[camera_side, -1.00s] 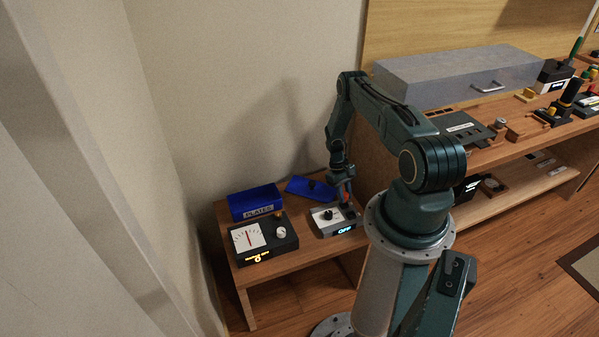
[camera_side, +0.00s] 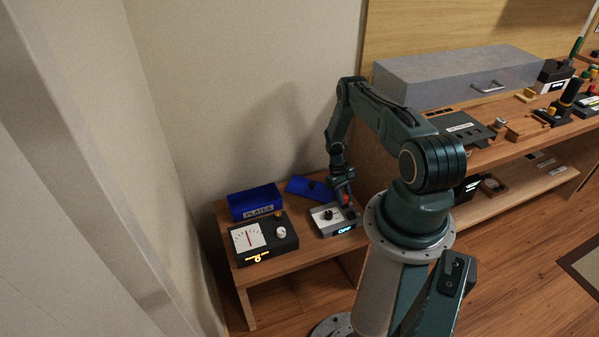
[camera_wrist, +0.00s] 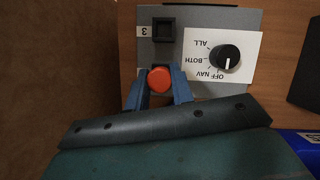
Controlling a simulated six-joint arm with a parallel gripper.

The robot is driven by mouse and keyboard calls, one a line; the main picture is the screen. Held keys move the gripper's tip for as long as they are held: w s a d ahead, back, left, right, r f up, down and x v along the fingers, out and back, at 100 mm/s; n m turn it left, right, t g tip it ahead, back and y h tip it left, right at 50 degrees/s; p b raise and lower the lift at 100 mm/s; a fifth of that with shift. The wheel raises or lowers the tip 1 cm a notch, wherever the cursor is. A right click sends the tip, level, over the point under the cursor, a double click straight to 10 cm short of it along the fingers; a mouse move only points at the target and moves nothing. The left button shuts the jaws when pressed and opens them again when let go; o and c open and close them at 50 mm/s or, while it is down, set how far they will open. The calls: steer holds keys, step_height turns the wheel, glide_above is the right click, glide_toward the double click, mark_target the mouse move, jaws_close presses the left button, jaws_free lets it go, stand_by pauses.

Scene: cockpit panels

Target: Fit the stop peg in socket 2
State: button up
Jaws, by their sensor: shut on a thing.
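A red round-topped peg (camera_wrist: 160,79) is between the blue fingers of my gripper (camera_wrist: 159,92) in the wrist view. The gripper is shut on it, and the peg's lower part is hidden. A grey panel box (camera_wrist: 185,15) lies beneath, with a black square socket (camera_wrist: 164,30) and a small number label (camera_wrist: 144,31) that looks like a 3. The peg is offset from this socket, toward the bottom of the wrist view. Whether the peg touches the box or another socket is hidden. In the side view, my gripper (camera_side: 344,196) is low over the box's right part.
A black selector knob (camera_wrist: 224,57) stands on a white plate beside the socket. In the side view, a gauge box (camera_side: 262,238) is to the left, with a blue PLATES bin (camera_side: 255,202) and a blue tray (camera_side: 309,188) behind. The wooden shelf's front is clear.

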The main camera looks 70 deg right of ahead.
steer(key=shift+f, duration=0.25)
steer(key=o, duration=1)
steer(key=shift+o, duration=0.2)
steer(key=shift+r, duration=0.1)
steer(key=v, duration=1.3)
steer(key=shift+r, duration=0.3)
steer(key=shift+w, duration=0.1)
